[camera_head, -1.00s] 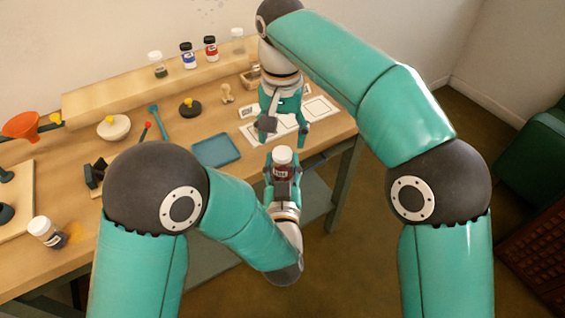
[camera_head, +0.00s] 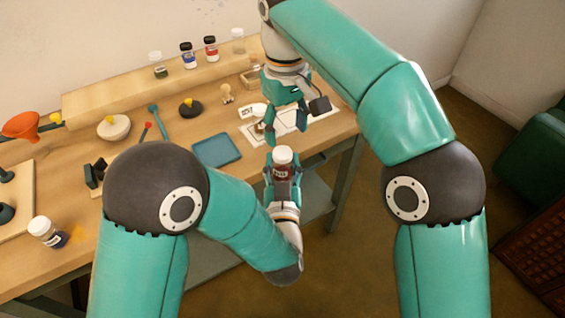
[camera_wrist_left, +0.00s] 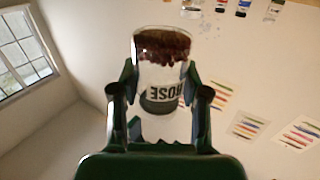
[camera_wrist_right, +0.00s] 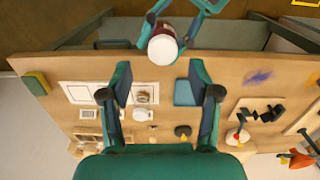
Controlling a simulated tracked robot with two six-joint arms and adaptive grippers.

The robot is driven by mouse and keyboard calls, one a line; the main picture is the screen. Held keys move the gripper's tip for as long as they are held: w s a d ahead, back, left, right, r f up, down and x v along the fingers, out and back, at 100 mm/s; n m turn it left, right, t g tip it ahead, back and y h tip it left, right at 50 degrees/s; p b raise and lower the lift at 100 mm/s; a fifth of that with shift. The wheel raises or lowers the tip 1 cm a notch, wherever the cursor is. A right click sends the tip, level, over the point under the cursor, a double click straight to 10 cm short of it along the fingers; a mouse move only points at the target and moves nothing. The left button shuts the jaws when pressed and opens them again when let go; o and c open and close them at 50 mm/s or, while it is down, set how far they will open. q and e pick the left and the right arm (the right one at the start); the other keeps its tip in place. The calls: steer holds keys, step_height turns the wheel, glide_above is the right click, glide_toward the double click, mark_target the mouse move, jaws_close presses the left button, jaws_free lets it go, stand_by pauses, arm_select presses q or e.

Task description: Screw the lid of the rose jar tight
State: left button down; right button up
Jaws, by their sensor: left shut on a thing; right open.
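The rose jar (camera_head: 283,170) has a white lid (camera_head: 283,155) on top, dark red contents and a label. It stands roughly upright in the head view, in front of the table edge. My left gripper (camera_head: 282,177) is shut around its body. The left wrist view shows the jar (camera_wrist_left: 162,60) between the fingers with ROSE on its label, upside down in the picture; its lid is hard to make out there. My right gripper (camera_head: 288,118) is open and empty, above and beyond the jar. The right wrist view shows the lid (camera_wrist_right: 162,50) beyond the open fingertips (camera_wrist_right: 160,75), apart from them.
The wooden table (camera_head: 180,190) holds a blue tray (camera_head: 216,149), white cards (camera_head: 282,127), a stamp (camera_head: 227,93) and a black lidded pot (camera_head: 190,107). Several jars stand on the back shelf (camera_head: 150,90).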

mark_target(282, 152)
steer(key=n, duration=0.2)
steer(key=r+n, duration=0.1)
steer(key=shift+r+n, duration=0.2)
steer(key=shift+n, duration=0.2)
steer(key=shift+w+a+r, duration=0.15)
steer(key=shift+a+r, duration=0.05)
steer(key=shift+a, duration=0.2)
steer(key=shift+f, duration=0.2)
steer(key=shift+f, duration=3.85)
jaws_close()
